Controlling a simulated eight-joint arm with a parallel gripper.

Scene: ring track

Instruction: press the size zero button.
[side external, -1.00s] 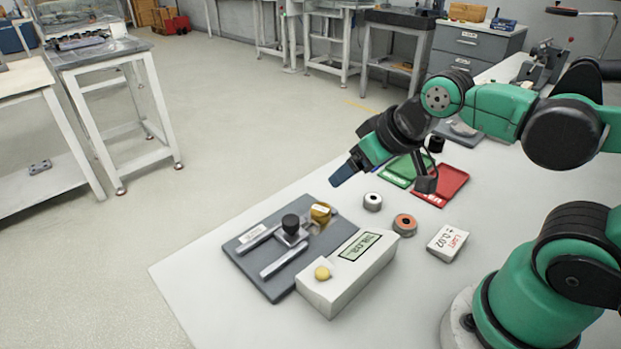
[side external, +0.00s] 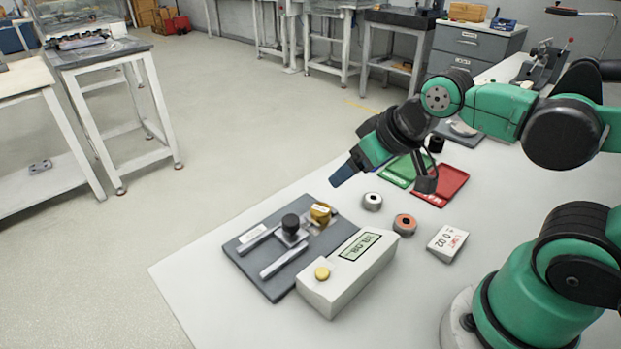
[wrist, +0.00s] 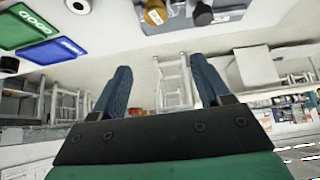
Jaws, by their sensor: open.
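A white gauge box (side external: 345,280) with a green digital display (side external: 360,245) stands at the front of the white table. A round yellow button (side external: 322,273) is on its top at the near left end; no label on it is readable. My gripper (wrist: 160,78) is open, with its two blue fingers apart and nothing between them. In the side view the gripper (side external: 340,177) hangs in the air above and behind the gauge box, well apart from the button. The wrist view does not show the button.
A grey fixture plate (side external: 262,275) with a black knob (side external: 290,223) and a brass-coloured ring (side external: 320,213) lies beside the box. Two small rings, grey (side external: 372,201) and orange-centred (side external: 405,224), a limit card (side external: 447,243), and green (side external: 400,172) and red (side external: 447,187) trays are nearby.

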